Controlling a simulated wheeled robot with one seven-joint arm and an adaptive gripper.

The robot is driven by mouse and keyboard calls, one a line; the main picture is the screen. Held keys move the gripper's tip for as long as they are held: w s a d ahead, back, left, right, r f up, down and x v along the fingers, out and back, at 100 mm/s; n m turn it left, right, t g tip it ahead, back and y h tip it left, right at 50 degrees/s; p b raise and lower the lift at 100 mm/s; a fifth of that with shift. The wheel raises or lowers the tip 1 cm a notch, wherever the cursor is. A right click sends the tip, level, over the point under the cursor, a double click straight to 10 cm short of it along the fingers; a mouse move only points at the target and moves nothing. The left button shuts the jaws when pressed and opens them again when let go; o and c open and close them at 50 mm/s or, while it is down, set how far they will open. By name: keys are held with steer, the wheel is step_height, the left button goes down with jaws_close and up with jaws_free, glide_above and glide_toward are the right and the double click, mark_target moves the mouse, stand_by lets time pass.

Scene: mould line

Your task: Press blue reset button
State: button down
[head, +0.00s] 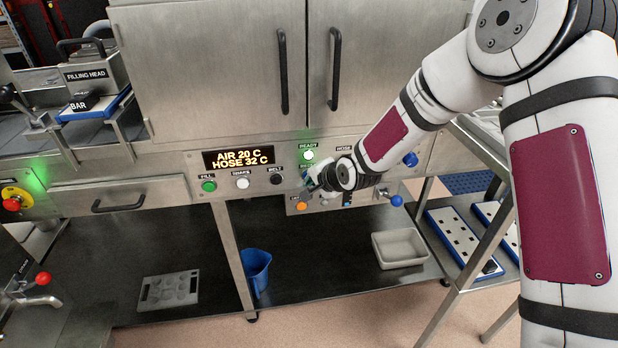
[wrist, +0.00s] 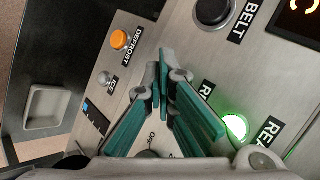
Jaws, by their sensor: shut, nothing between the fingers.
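The control panel shows a lit green ready lamp (head: 308,155), with a partly covered label below it that starts with R. In the wrist view the lamp (wrist: 235,127) glows to the right of the fingers. I cannot make out the blue reset button in either view; my gripper covers the panel just below the lamp. My gripper (head: 312,180) is at the panel there, small and partly hidden by its own wrist. In the wrist view its green fingers (wrist: 162,82) are shut with nothing between them, pointing at the panel. Whether the tips touch it I cannot tell.
Near the gripper are the black belt button (head: 276,179), the orange defrost button (head: 302,206) and blue-knobbed levers (head: 397,200) on the right. White (head: 242,183) and green (head: 208,185) buttons sit further left. Cabinet door handles (head: 334,70) stick out above.

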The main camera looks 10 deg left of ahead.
steer(key=shift+s, duration=0.1)
steer(key=shift+s+d+p, duration=0.25)
steer(key=shift+s+p, duration=0.2)
steer(key=shift+s, duration=0.25)
steer(key=shift+s+d+p, duration=0.25)
steer(key=shift+s+p, duration=0.15)
steer(key=shift+s, duration=0.4)
steer(key=shift+s+d+p, duration=0.2)
steer(key=shift+s+p, duration=0.25)
steer(key=shift+s, duration=0.35)
steer(key=shift+s+d+p, duration=0.25)
steer(key=shift+s+p, duration=0.15)
steer(key=shift+s, duration=0.4)
steer(key=shift+r, duration=0.1)
